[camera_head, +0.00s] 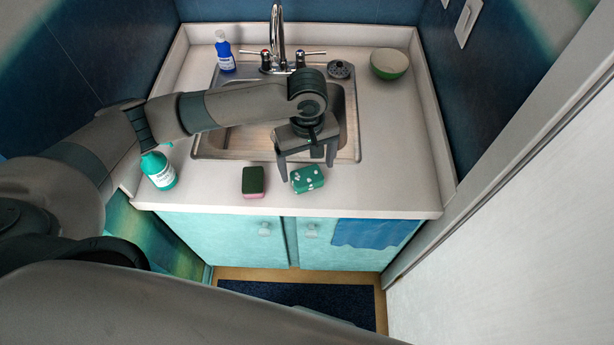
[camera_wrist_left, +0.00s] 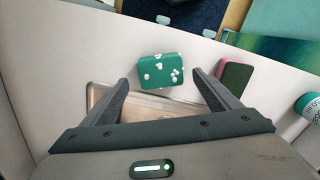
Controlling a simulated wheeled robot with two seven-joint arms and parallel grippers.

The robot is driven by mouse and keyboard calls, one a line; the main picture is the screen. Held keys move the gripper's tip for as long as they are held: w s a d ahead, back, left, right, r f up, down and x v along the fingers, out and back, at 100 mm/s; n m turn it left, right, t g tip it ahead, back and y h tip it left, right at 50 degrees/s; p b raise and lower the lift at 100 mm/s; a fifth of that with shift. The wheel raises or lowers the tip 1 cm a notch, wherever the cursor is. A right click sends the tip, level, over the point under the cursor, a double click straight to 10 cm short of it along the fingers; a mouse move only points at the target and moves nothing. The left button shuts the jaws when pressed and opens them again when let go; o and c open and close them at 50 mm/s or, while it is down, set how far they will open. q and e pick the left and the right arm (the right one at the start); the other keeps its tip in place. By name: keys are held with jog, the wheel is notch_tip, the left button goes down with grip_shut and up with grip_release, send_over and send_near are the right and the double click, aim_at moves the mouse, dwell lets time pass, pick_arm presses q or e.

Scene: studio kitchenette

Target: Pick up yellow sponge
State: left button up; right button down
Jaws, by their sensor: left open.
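No yellow sponge shows in either view. A sponge with a dark green top and a pink lower layer (camera_head: 253,181) lies on the counter in front of the sink. It also shows at the right in the left wrist view (camera_wrist_left: 236,76), outside my fingers. To its right lies a teal block with white spots (camera_head: 307,179), which is centred ahead of my fingertips in the left wrist view (camera_wrist_left: 162,71). My left gripper (camera_head: 307,168) is open and empty, pointing down above the counter beside the teal block. My right gripper is not in view.
The sink (camera_head: 235,142) lies behind the sponge, with a faucet (camera_head: 278,40) at its back. A green-capped bottle (camera_head: 159,171) stands left on the counter. A blue bottle (camera_head: 225,52) and green bowl (camera_head: 389,64) stand at the back. The counter's right side (camera_head: 400,150) is clear.

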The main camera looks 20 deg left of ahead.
aim_at(307, 176)
pick_arm(q)
jog(key=f, duration=0.3)
jog(key=shift+s+f+p, duration=0.1)
jog(key=shift+s+p, duration=0.1)
jog(key=shift+p, duration=0.2)
jog(key=shift+f, duration=0.35)
jog(key=c, duration=1.2)
jog(key=shift+r, duration=0.4)
notch_tip(307, 176, up, 3)
jog(key=shift+d+r+b, duration=0.15)
jog(key=shift+r+b, duration=0.05)
jog(key=shift+b, duration=0.5)
jog(key=s+d+r, duration=0.2)
jog(key=d, duration=0.1)
jog(key=s+d+r+b, duration=0.1)
jog(key=d+r, duration=0.1)
jog(key=d, duration=0.1)
jog(key=s+d+r, duration=0.2)
jog(key=d+r, duration=0.1)
jog(key=d, duration=0.1)
jog(key=shift+s, duration=0.3)
